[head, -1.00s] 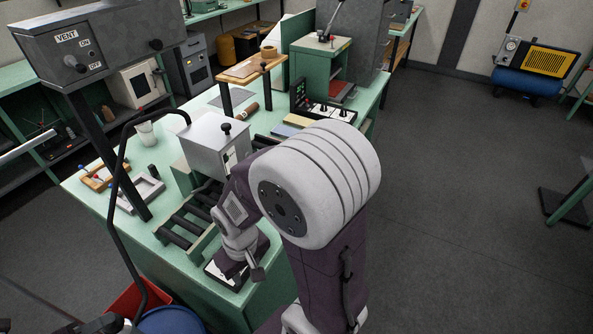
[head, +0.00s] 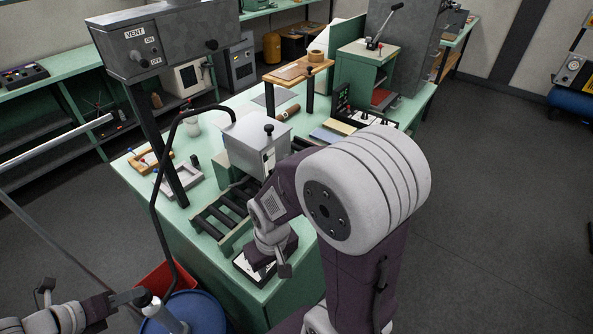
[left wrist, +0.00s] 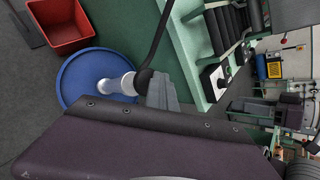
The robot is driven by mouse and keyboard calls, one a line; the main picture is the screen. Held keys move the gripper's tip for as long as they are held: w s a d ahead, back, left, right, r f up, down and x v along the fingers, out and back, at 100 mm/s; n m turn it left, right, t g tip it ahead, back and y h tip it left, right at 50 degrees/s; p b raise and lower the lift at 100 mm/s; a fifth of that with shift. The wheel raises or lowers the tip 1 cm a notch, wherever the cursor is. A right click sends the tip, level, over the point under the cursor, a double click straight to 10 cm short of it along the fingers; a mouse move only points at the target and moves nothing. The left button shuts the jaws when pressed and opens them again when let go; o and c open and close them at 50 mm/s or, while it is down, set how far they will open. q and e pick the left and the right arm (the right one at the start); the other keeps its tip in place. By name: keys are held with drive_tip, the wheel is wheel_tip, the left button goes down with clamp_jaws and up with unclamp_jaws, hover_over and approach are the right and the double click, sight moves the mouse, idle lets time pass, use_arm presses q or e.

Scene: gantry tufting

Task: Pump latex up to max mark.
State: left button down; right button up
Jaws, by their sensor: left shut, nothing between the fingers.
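A blue drum (head: 205,318) stands on the floor in front of the bench, with a pale pump (head: 168,318) on its lid and a black hose (head: 153,195) rising from there to the bench. My left gripper (head: 142,297) is beside the pump's top. In the left wrist view the shut, empty left gripper (left wrist: 162,92) is close to the white pump (left wrist: 118,84) on the blue lid (left wrist: 80,85); I cannot tell whether they touch. A grey box (head: 250,145) with a light front panel stands on the bench; its marks are unreadable. My right gripper (head: 284,268) is by the bench's front corner, its fingers unclear.
A red bin (head: 160,278) sits behind the drum. A roller bed (head: 222,210) and a small pedal-like box (head: 250,270) are on the green bench (head: 122,165). A grey VENT cabinet (head: 165,40) stands over the bench's left side.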

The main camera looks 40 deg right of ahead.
sight(138, 299)
use_arm(q)
drive_tip(key=shift+r+p, duration=0.5)
drive_tip(key=shift+r, duration=0.25)
wheel_tip(138, 299, up, 6)
drive_tip(key=p, duration=0.6)
idle(0.4)
